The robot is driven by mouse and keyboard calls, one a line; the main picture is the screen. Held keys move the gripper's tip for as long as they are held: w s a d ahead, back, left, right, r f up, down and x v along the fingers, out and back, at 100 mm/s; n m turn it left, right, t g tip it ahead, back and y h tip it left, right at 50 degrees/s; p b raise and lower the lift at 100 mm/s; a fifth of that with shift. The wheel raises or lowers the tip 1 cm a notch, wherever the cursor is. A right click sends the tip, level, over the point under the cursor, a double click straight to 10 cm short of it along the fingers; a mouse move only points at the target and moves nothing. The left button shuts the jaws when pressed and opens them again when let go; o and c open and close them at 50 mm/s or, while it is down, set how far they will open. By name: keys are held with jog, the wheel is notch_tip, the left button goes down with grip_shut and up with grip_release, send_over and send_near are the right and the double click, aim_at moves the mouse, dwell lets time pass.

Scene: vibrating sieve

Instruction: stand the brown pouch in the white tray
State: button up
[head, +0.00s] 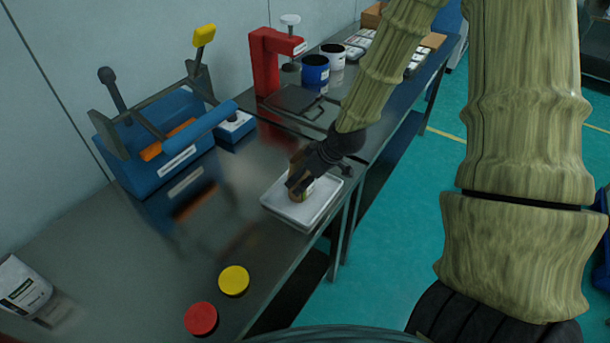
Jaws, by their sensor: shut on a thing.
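The white tray (277,203) lies on the dark metal bench near its front edge, in the middle of the head view. My gripper (298,186) points down over the tray and is shut on the brown pouch (302,191). The pouch looks roughly upright within the tray's outline. My gripper's fingers cover much of it. I cannot tell whether its bottom touches the tray floor.
A blue machine (155,165) with bars and a yellow-tipped lever stands left. A red press (266,65), a blue can (315,72) and a white can (334,54) stand behind. Red (201,319) and yellow (234,280) round pieces and a white bag (22,287) are in front.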

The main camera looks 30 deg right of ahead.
jog(key=shift+f, duration=0.15)
jog(key=o, duration=1)
jog(key=shift+r, duration=0.25)
jog(key=shift+s+d+r, duration=0.1)
jog(key=shift+s+r, duration=0.15)
jog(key=shift+r, duration=0.25)
jog(key=v, duration=1)
jog(key=shift+s+r+b, duration=0.25)
jog(key=shift+b, duration=0.1)
jog(key=shift+d, duration=0.1)
